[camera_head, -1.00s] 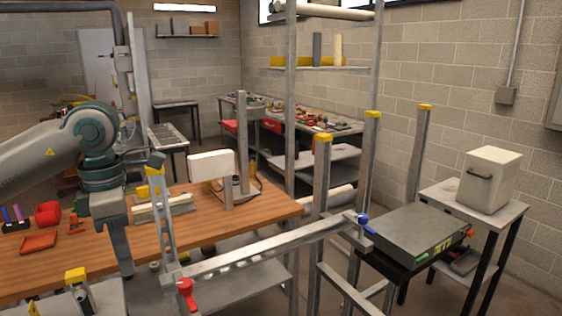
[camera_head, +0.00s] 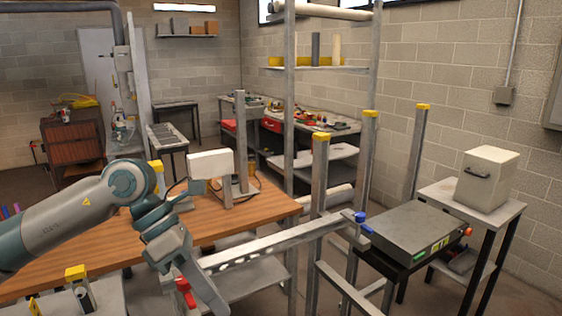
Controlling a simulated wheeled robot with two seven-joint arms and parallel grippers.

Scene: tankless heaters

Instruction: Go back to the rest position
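My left arm (camera_head: 62,226) comes in from the left and reaches over the wooden table (camera_head: 66,262). My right arm and gripper do not show.
A long metal rail (camera_head: 283,240) with a red clamp handle (camera_head: 184,287) and a blue knob (camera_head: 360,217) runs close beside the arm. Yellow-capped posts (camera_head: 319,178) stand right of it. A grey case (camera_head: 418,231) and a white box (camera_head: 487,177) stand farther right.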

